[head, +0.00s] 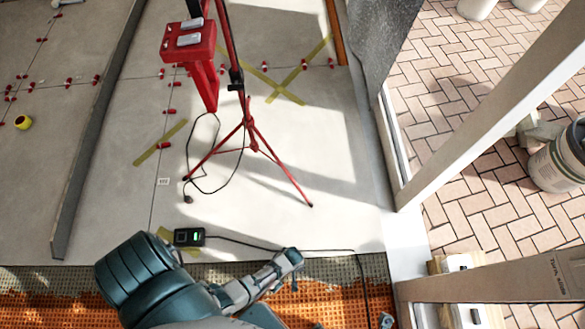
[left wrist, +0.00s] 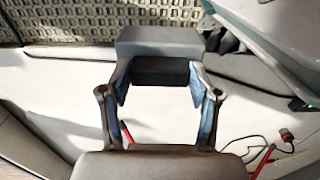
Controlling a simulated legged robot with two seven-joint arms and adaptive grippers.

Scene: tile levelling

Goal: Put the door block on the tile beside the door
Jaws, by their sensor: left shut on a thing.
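My left gripper (head: 290,259) is over the near edge of the pale tiles in the head view. In the left wrist view its two fingers (left wrist: 159,88) are shut on the door block (left wrist: 160,40), a grey block with a dark face, held between the tips. In the head view the block is too small to make out clearly. The pale tile (head: 350,225) lies in front of the white door frame (head: 405,245) on the right. My right gripper does not show in either view.
A red tripod (head: 253,145) stands on the tiles. A black box with a green light (head: 189,237) and its cable lie near the tile edge. Orange matting (head: 330,300) runs along the near side. A long grey bar (head: 95,130) lies left. A bucket (head: 560,160) stands outside.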

